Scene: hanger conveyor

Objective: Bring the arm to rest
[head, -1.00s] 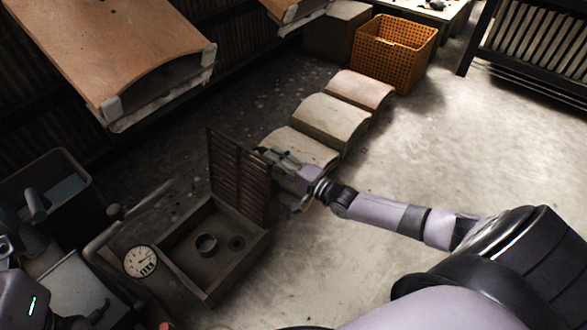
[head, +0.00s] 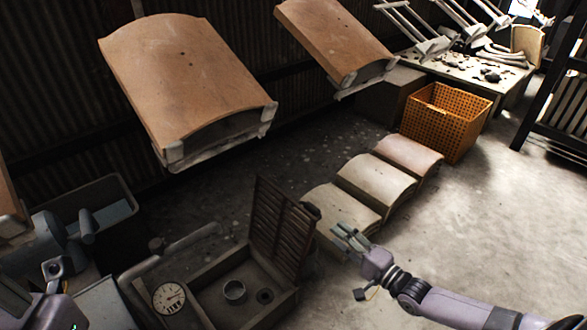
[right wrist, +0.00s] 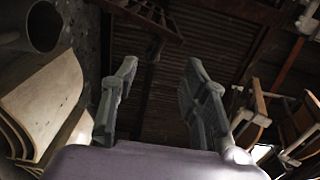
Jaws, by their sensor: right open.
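My right gripper (head: 347,240) is open and empty in the head view. It is held in front of the nearest of several curved pale tiles (head: 342,214). In the right wrist view its two fingers (right wrist: 160,95) stand apart with nothing between them. The right arm comes in from the lower right. Part of my left arm (head: 40,308) shows at the lower left corner of the head view, but its fingers cannot be made out.
An open box with a slatted lid (head: 282,232) stands left of the right gripper, beside a dial (head: 169,298). Large curved tiles (head: 185,75) hang above. An orange crate (head: 445,122) stands behind the tile row. The floor at right (head: 500,210) is clear.

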